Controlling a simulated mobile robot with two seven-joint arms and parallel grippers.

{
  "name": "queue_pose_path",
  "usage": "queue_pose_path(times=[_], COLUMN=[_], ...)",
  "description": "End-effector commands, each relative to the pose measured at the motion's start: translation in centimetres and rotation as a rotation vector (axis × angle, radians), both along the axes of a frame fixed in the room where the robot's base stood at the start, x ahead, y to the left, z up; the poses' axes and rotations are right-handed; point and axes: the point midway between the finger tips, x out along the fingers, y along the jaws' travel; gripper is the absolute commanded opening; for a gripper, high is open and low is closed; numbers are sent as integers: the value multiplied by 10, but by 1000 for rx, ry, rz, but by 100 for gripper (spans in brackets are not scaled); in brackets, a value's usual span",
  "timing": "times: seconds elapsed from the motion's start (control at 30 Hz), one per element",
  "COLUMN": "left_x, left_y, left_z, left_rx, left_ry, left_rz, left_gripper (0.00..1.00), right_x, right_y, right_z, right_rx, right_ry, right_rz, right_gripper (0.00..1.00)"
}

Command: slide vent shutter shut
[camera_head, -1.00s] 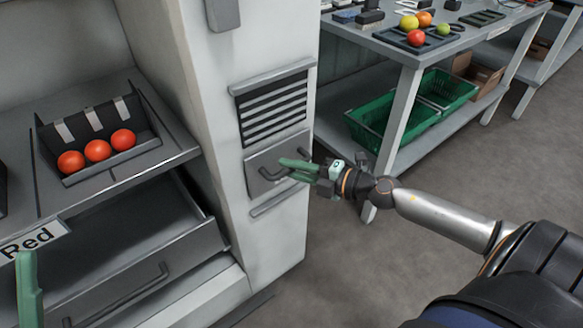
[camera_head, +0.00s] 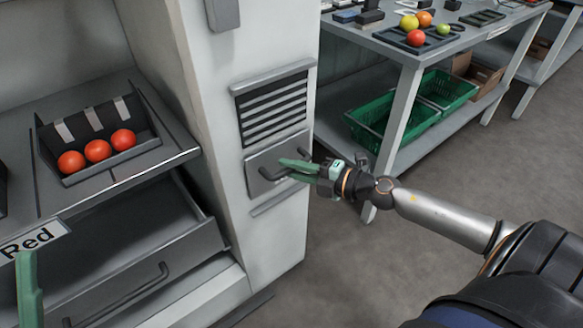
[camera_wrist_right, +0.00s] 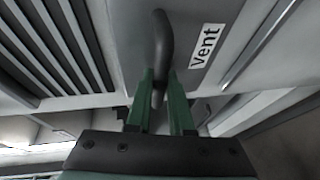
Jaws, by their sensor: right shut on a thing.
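The vent shutter (camera_head: 258,161) is a flat grey plate on the white column, just below the dark slots of the vent (camera_head: 272,108). The slots show uncovered. Its dark curved handle (camera_head: 270,174) also shows in the right wrist view (camera_wrist_right: 163,40), beside a "vent" label (camera_wrist_right: 205,46). My right gripper (camera_head: 288,164) is shut on the handle; its green fingers (camera_wrist_right: 159,90) stand on either side of the bar. Part of the handle is hidden behind the fingers. Only one green finger of my left gripper (camera_head: 28,290) shows, at the lower left, away from the shutter.
A grey bench at left carries a dark tray (camera_head: 75,179) with three red tomatoes. Below it is a partly open drawer (camera_head: 130,285). The floor (camera_head: 350,265) right of the column is clear.

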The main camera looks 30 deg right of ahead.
Motion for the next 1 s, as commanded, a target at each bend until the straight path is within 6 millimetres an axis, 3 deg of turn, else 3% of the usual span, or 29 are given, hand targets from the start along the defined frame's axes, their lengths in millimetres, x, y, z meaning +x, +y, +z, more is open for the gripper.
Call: queue_pose_path(times=[0.47,0.97,1.0], left_x=[0,-3,9], left_y=[0,2,5], left_z=[5,43,32], left_rx=[4,32,25], left_ry=[-2,-35,35], left_rz=[2,36,57], left_gripper=[50,50,50], right_x=[0,0,0], right_y=[0,1,1], right_z=[5,38,40], right_rx=[1,2,1], right_ry=[0,-4,-4], right_rz=[1,1,1], right_gripper=[0,0,0])
